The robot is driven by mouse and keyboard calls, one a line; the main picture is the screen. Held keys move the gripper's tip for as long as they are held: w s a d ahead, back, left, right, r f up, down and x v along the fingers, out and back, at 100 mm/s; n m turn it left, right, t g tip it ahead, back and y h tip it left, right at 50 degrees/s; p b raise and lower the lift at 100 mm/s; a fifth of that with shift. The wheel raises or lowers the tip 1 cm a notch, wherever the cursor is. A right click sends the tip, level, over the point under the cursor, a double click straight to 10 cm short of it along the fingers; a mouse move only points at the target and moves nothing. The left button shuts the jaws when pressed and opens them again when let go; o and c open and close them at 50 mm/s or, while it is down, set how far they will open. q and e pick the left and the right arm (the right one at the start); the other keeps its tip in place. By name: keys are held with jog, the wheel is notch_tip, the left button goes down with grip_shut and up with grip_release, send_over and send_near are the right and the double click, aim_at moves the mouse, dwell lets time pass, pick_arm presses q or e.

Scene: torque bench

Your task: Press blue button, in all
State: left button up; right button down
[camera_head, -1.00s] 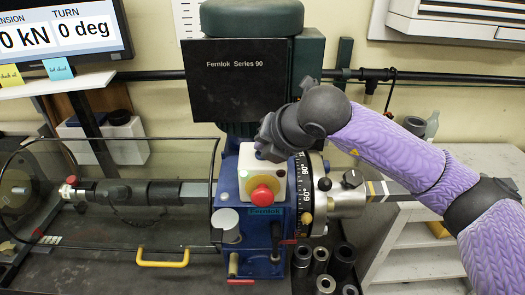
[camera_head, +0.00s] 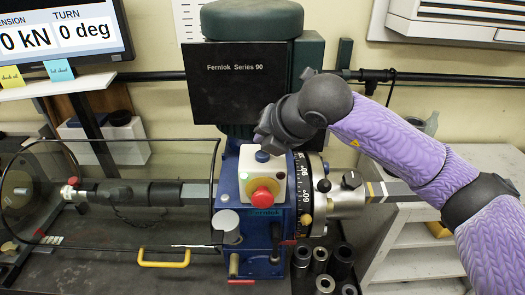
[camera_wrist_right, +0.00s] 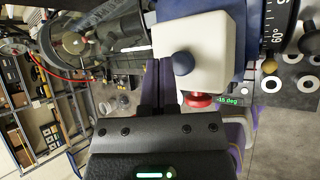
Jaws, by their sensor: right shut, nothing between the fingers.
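The blue button (camera_head: 262,156) is a small dark blue knob on top of the cream control box (camera_head: 243,160). It also shows as a round blue cap in the right wrist view (camera_wrist_right: 183,63). A large red button (camera_head: 262,195) sits on the box's front. My right gripper (camera_head: 258,140) is shut and empty, just above and behind the blue button in the head view, apparently apart from it. In the right wrist view the fingers point toward the box, beside the button. My left gripper is not in view.
The Ferniok machine (camera_head: 245,80) stands behind the box. A clear guard with a yellow handle (camera_head: 163,258) covers the shaft at left. A graduated dial (camera_head: 308,190) and several sockets (camera_head: 341,262) are at right. The monitor (camera_head: 60,35) reads 0 kN and 0 deg.

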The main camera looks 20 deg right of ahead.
aim_at(264, 156)
jog(key=shift+r+p, duration=1.25)
jog(key=shift+r, duration=1.15)
